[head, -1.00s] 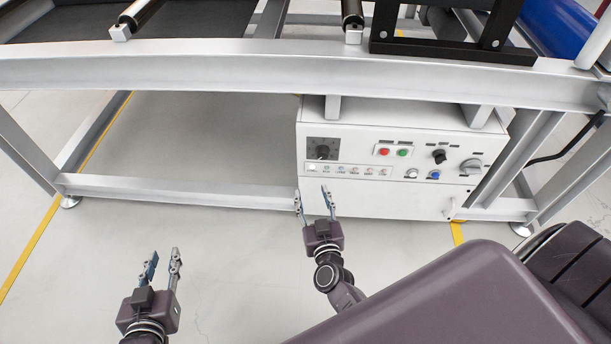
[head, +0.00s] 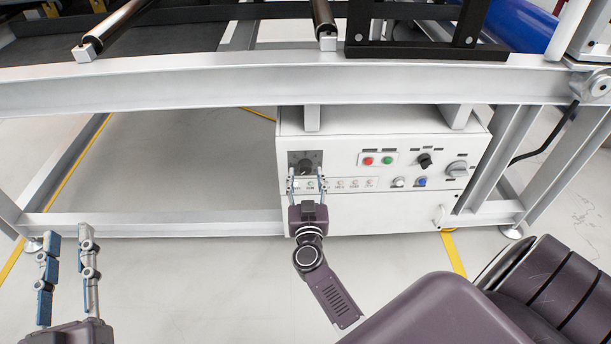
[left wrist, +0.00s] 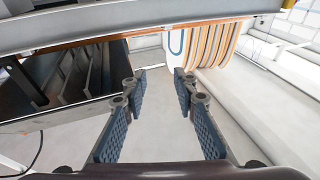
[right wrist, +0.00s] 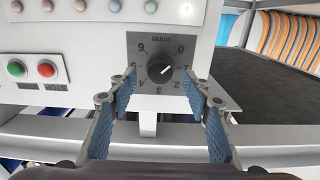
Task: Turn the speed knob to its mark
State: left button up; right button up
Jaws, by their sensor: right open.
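The speed knob (head: 306,167) is a black knob on a dark square dial plate (right wrist: 134,42) at the upper left of the white control box. In the right wrist view the knob (right wrist: 158,70) shows a white pointer line slanting to the upper right, with numbers around it. I cannot make out a separate target mark. My right gripper (head: 306,178) is open, in front of the dial, with its fingertips on either side of the knob; contact is unclear. It also shows in the right wrist view (right wrist: 158,82). My left gripper (head: 67,240) is open and empty at the lower left.
The control box (head: 370,215) also carries a red button (head: 368,161), a green button (head: 388,160), a small black knob (head: 424,160), a grey rotary switch (head: 457,169) and a row of small lamps below the dial. A grey frame beam (head: 200,92) runs above the box.

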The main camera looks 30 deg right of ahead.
pick_arm(q)
jog(key=shift+s+d+r+t, duration=0.15)
jog(key=shift+r+t, duration=0.2)
jog(key=shift+r, duration=0.25)
jog(key=shift+s+a+r+t, duration=0.15)
jog(key=shift+r+t, duration=0.2)
jog(key=shift+r, duration=0.2)
pick_arm(e)
jog(key=shift+x, duration=0.8)
pick_arm(q)
jog(key=shift+d, duration=0.1)
pick_arm(e)
jog(key=shift+c, duration=0.5)
jog(key=c, duration=1)
